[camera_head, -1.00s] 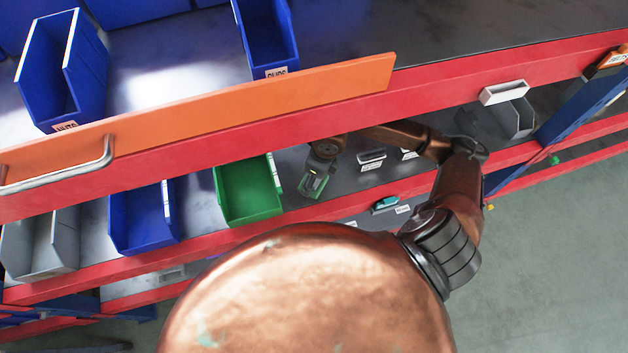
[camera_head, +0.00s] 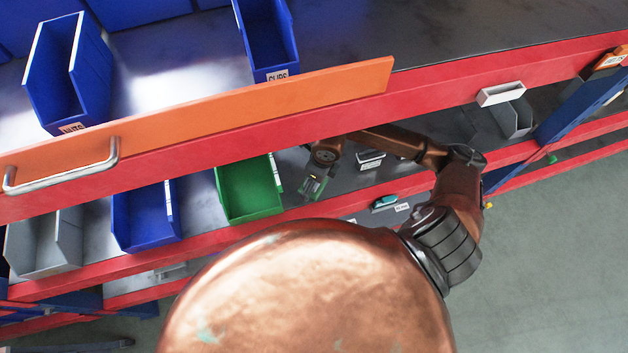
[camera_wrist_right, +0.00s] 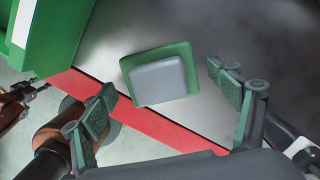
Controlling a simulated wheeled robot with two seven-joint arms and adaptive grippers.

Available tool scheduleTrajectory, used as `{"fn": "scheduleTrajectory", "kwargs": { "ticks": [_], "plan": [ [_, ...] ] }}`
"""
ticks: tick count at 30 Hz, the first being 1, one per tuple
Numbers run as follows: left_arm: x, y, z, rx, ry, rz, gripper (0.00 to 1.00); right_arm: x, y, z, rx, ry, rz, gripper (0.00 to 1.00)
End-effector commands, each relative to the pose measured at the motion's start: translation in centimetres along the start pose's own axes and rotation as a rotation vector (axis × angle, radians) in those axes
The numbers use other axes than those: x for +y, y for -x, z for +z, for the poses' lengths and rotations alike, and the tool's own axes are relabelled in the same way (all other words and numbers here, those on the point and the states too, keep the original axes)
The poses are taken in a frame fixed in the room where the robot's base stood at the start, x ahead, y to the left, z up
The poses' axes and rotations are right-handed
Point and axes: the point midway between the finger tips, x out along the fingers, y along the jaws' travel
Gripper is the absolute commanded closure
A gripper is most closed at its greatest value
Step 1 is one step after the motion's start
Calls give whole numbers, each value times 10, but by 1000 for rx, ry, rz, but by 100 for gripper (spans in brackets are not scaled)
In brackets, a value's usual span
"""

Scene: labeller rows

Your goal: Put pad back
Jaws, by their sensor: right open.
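The pad (camera_wrist_right: 160,76), a green block with a grey raised top, lies on the grey shelf near its red front edge in the right wrist view. My open right gripper (camera_wrist_right: 172,118) has its two green-padded fingers on either side of the pad's line, apart from it, with nothing between them. In the head view the right gripper (camera_head: 312,187) is low over the lower shelf, just right of the green bin (camera_head: 248,190). There the gripper largely hides the pad. My left gripper does not show clearly in any view.
The green bin's wall (camera_wrist_right: 58,35) stands close left of the pad. The red upper shelf edge (camera_head: 420,105) and orange board (camera_head: 250,100) overhang the arm.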

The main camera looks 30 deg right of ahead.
Motion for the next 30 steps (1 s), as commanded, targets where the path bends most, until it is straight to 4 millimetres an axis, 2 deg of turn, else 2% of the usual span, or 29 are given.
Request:
{"fn": "scheduleTrajectory", "kwargs": {
  "ticks": [7,15,19,24,30],
  "plan": [
    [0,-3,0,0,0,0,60,-1,10,1,-2,2,-3,18],
    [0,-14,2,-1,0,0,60,-1,52,0,-2,3,-4,18],
    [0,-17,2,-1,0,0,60,-1,68,0,-1,0,-3,18],
    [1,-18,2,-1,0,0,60,0,76,0,-1,1,-1,18],
    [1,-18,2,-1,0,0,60,0,76,0,0,0,0,18]
  ]
}}
